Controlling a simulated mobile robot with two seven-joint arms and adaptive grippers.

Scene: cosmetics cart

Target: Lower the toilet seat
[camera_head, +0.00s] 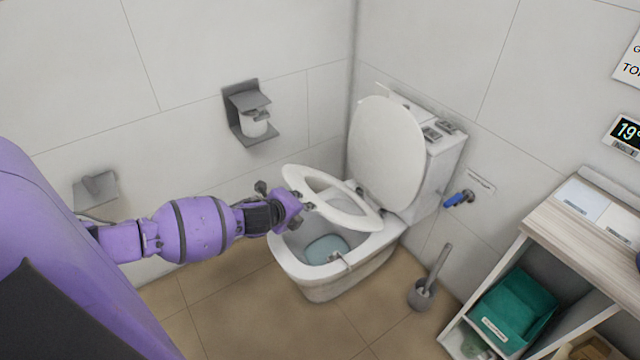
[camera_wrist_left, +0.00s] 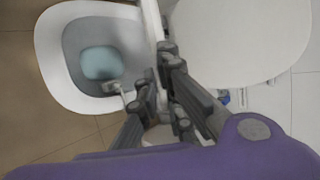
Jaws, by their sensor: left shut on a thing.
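The white toilet (camera_head: 325,288) stands in the corner with its bowl open and bluish water inside. Its lid (camera_head: 388,150) is upright against the tank. The toilet seat (camera_head: 352,219) is a white ring, tilted partway above the bowl. My left gripper (camera_head: 292,207) reaches in from the left and is shut on the seat's near-left edge. In the left wrist view the fingers (camera_wrist_left: 156,72) pinch the seat (camera_wrist_left: 151,22), seen edge-on, with the bowl (camera_wrist_left: 55,60) to its left and the lid (camera_wrist_left: 240,35) to its right. My right gripper is not in view.
A toilet brush in its holder (camera_head: 422,293) stands on the floor right of the toilet. A shelf cart (camera_head: 545,235) with a green bin (camera_head: 515,312) is at the right. A paper holder (camera_head: 250,112) is on the back wall. The floor in front of the toilet is clear.

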